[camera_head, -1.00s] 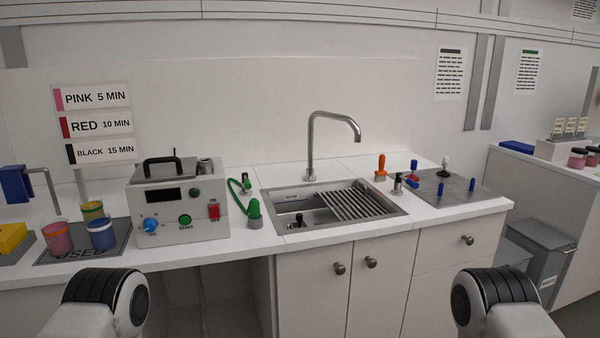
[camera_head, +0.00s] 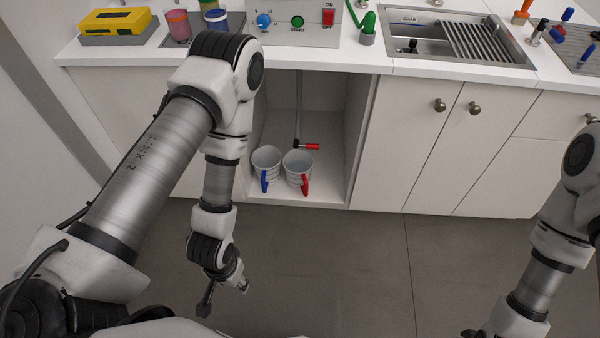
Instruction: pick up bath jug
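Two white jugs stand side by side on the floor of the open cabinet bay under the counter. One has a blue handle (camera_head: 266,159) and the other, just right of it, has a red handle (camera_head: 298,163). I cannot tell which of them is the bath jug. Both handles face toward me. My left gripper (camera_head: 224,298) hangs low in front of the bay, nearer to me than the jugs, open and empty. My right gripper (camera_head: 472,334) is at the bottom edge at right, mostly cut off, so its opening cannot be judged.
A hose with a red-handled valve (camera_head: 307,146) hangs in the bay behind the jugs. Bay side walls and closed cabinet doors (camera_head: 410,140) flank the opening. The countertop (camera_head: 365,59) overhangs above. The grey floor (camera_head: 340,250) in front is clear.

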